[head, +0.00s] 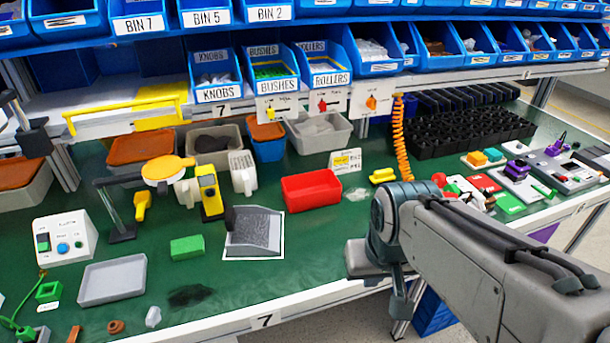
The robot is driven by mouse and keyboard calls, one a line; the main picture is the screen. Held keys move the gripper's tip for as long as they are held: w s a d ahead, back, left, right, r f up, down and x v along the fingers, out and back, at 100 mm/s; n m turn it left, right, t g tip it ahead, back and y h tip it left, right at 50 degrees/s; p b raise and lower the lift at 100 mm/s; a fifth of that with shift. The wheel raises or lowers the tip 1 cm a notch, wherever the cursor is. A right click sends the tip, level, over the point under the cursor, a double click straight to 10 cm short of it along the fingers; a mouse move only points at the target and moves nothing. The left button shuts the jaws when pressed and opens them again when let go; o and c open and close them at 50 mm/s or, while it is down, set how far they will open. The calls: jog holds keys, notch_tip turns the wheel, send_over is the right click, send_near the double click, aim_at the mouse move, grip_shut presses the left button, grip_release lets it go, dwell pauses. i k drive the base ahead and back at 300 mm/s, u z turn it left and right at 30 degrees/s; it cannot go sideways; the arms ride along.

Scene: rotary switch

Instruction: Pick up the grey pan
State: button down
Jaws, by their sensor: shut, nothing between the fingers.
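A shallow light-grey rectangular pan (112,280) with a low rim lies flat and empty on the green table at the lower left. A darker grey, scoop-like piece (254,229) lies on a white-edged square near the middle; I cannot tell whether it is also a pan. My gripper (398,305) hangs at the table's front edge, right of centre, shut and empty. It is far to the right of the light-grey pan and touches neither grey piece. Part of my gripper is hidden by my wrist.
A green block (187,247), a red bin (311,190) and a yellow device (209,192) stand around the middle. A white button box (65,238) and a black stand (112,210) are behind the light-grey pan. Blue shelf bins overhang the back. The front middle is mostly clear.

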aim_at(252, 230)
jog(key=k, duration=0.35)
jog(key=u, duration=1.15)
jog(key=i, duration=1.1)
jog(key=z, duration=0.35)
